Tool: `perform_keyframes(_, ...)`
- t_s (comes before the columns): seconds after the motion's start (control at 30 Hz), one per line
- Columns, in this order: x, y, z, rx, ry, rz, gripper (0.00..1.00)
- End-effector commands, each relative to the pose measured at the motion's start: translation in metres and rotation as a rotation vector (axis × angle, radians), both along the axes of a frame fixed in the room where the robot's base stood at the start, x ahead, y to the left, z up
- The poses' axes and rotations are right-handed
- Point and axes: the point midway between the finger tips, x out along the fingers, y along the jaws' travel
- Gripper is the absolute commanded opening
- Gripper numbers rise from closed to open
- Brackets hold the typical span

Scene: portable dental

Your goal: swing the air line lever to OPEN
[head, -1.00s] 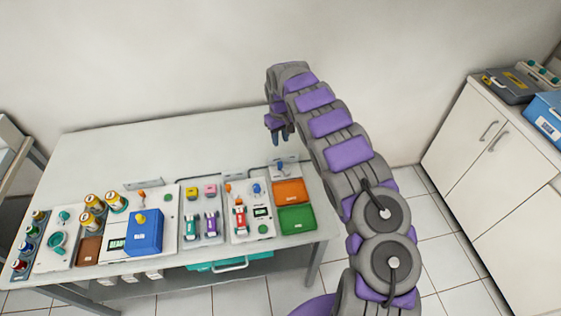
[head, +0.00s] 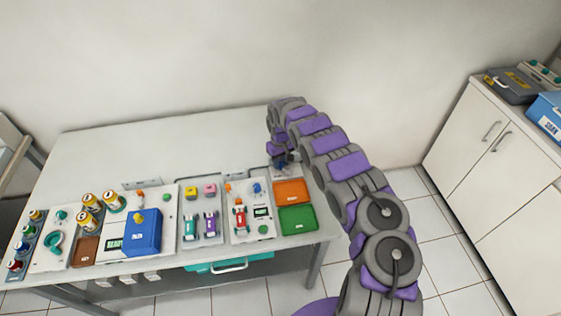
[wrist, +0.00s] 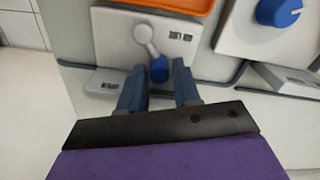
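The air line lever (wrist: 150,48) is a light grey arm with a round pivot and a blue tip (wrist: 159,70), on a light plate with small dark markings. The markings are too small to read. My gripper (wrist: 158,86) is open, with one blue finger on each side of the blue tip. I see gaps beside the tip, and no clear contact. In the head view my gripper (head: 281,161) is low over the table's back right part and hides most of the lever.
An orange tray (head: 291,192) and a green tray (head: 297,220) lie in front of the lever plate. A panel with a blue knob (wrist: 278,10) is close beside it. A dark line (wrist: 240,75) runs along the table (head: 180,145). The table's back left is clear.

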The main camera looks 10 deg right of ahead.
Motion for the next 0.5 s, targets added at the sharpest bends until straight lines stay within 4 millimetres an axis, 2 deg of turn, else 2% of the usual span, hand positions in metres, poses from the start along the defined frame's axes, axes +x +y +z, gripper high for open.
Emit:
perform_keyframes(0.13,0.0001,-0.0002,0.0003,0.0,0.0,0.0,0.32)
perform_keyframes(0.4,0.0,-0.0001,0.0004,0.0,0.0,0.0,0.06)
perform_keyframes(0.5,0.0,-0.0001,0.0004,0.0,0.0,0.0,0.0)
